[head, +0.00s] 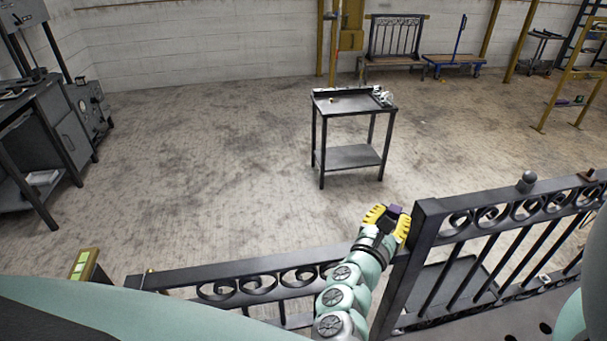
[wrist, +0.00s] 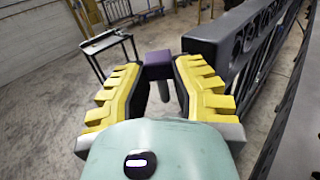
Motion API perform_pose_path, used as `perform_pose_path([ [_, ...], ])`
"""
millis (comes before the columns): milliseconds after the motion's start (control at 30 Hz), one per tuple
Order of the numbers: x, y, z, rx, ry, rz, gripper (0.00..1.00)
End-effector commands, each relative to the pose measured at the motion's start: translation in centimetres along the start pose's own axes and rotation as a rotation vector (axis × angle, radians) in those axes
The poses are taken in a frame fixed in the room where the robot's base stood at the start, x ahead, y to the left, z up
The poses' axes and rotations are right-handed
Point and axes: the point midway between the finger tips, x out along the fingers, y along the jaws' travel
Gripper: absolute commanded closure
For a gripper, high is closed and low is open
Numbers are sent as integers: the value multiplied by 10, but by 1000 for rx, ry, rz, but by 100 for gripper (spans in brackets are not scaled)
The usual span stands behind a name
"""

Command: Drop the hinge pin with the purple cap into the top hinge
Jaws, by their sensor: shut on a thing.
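My gripper (head: 388,221) has yellow ridged fingers and is beside the gate post in the head view. It is shut on the hinge pin with the purple cap (wrist: 158,66). In the wrist view the cap sits at the fingertips (wrist: 160,80), and a grey shank shows between the fingers below it. The purple cap also shows in the head view (head: 394,210). The black scroll gate (head: 480,215) stands to the right of my gripper. The top hinge cannot be made out clearly in either view. The pin is held apart from the gate's top rail in the wrist view.
A lower scroll panel (head: 240,280) runs to the left of the post (head: 408,265). A small metal table (head: 340,105) with items on it stands on the floor beyond. A dark workbench (head: 45,140) is at the left. The floor between is clear.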

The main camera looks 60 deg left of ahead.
Motion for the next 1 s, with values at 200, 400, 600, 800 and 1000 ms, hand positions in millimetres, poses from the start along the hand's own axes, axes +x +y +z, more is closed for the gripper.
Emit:
perform_pose_path([
  [200, -3, -2, -3, 0, -1, 3, 100],
  [400, -3, -1, -9, 2, -1, 3, 100],
  [600, -3, -1, -15, 1, 0, 4, 100],
  [800, -2, -2, -20, 0, -1, 3, 100],
  [1000, -2, -2, -25, 1, -3, 1, 100],
])
